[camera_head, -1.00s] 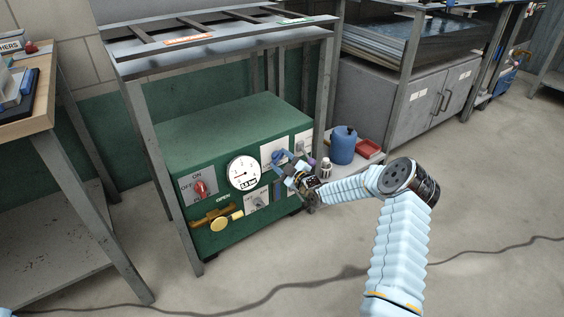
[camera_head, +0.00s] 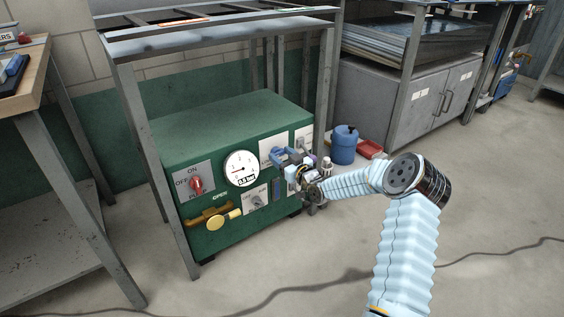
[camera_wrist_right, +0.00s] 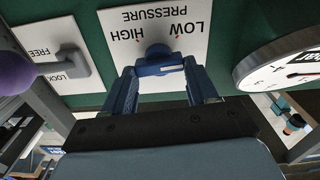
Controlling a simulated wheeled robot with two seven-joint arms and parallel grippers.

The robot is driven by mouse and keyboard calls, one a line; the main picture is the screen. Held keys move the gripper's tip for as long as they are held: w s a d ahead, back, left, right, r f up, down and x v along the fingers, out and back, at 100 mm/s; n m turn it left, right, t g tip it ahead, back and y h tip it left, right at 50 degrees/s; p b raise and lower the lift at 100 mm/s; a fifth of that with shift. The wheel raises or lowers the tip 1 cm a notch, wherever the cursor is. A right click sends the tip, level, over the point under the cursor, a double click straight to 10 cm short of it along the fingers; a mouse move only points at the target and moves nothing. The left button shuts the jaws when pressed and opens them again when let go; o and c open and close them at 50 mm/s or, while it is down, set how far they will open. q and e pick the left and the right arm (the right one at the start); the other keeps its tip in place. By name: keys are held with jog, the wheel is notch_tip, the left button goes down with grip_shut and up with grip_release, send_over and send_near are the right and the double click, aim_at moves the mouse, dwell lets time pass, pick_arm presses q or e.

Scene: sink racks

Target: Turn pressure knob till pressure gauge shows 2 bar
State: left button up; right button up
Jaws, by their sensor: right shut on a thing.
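The blue pressure knob (camera_wrist_right: 158,62) sits on a white plate marked HIGH, LOW and PRESSURE in the right wrist view, where the lettering is upside down. My right gripper (camera_wrist_right: 160,74) is shut on the knob, with a blue finger on each side of it. In the head view my right gripper (camera_head: 284,158) is at the right part of the green machine's front and hides most of the knob. The round white pressure gauge (camera_head: 241,168) is left of the gripper; its digital readout seems to show 0.0 bar. Part of the gauge (camera_wrist_right: 286,66) shows in the right wrist view. My left gripper is out of view.
The green machine (camera_head: 225,125) stands under a grey metal frame (camera_head: 180,220). A red switch (camera_head: 196,185) and a yellow valve handle (camera_head: 212,216) are on its left front. A lock lever (camera_wrist_right: 70,60) is beside the knob. A blue canister (camera_head: 344,145) stands right.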

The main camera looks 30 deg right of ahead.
jog(key=m+b, duration=0.1)
jog(key=m, duration=0.2)
jog(key=shift+d+f, duration=0.1)
jog(key=shift+m, duration=0.5)
jog(key=o, duration=1.1)
jog(key=shift+c, duration=0.2)
jog(key=s+d+p, duration=0.1)
jog(key=s, duration=1.3)
jog(key=shift+w, duration=0.1)
